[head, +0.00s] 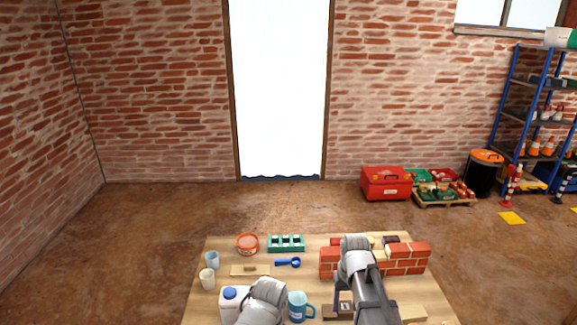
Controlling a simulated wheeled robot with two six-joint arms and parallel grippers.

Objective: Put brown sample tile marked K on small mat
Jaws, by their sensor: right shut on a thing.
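My right gripper (344,303) is low over the front of the table, partly behind its own arm. It is shut at a flat brown piece (330,312), which looks like the brown tile; I cannot read a K on it. A pale tan flat piece (412,312) lies to the right of my right arm, and a tan board (242,270) lies at the left; I cannot tell whether either is the small mat. My left arm shows at the bottom, but its gripper is not visible.
The wooden table (222,245) holds a red brick wall (408,258), a teal mug (297,306), a white jug (229,302), two cups (207,278), an orange tub (247,243), a green rack (286,243) and a blue scoop (288,262). Bare wood shows between the scoop and mug.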

